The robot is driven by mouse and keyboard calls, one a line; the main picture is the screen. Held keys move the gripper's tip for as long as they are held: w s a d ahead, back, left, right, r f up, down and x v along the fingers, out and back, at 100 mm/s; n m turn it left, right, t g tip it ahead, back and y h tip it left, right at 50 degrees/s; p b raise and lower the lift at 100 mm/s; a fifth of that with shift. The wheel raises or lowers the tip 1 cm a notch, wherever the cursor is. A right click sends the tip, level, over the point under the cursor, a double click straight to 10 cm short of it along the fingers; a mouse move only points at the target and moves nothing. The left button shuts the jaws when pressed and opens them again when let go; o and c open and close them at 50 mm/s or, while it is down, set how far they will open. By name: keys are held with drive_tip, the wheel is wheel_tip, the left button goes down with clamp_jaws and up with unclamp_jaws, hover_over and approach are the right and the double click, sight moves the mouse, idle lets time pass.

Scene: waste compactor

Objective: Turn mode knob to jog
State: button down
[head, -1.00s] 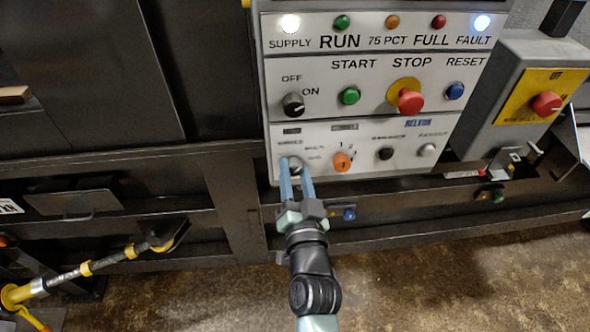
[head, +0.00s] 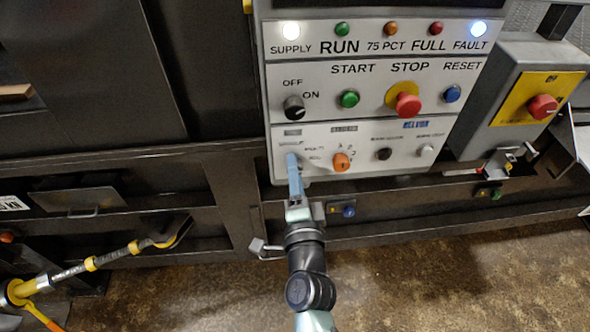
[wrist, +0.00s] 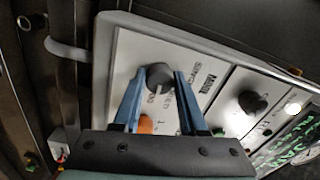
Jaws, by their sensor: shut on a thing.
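The mode knob (wrist: 158,75) is a dark grey round knob with a pale pointer line, on the lower left of the white control panel (head: 375,112). In the wrist view it sits between the two blue fingertips of my gripper (wrist: 158,80), which is shut on it. In the head view my gripper (head: 293,158) reaches up to the panel's lower left, one finger in front of the other, and the fingers hide most of the knob. The small labels around the knob are too blurred to read surely.
An orange selector (head: 341,162) is just right of my fingers. The black OFF/ON knob (head: 294,107) is above them, near the green START button (head: 348,98) and red STOP button (head: 408,104). A grey box with a red button (head: 542,107) stands at the right.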

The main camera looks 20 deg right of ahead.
drive_tip(key=shift+m, duration=0.4)
drive_tip(key=shift+c, duration=2.2)
unclamp_jaws()
drive_tip(key=b+v, duration=0.3)
drive_tip(key=v, duration=1)
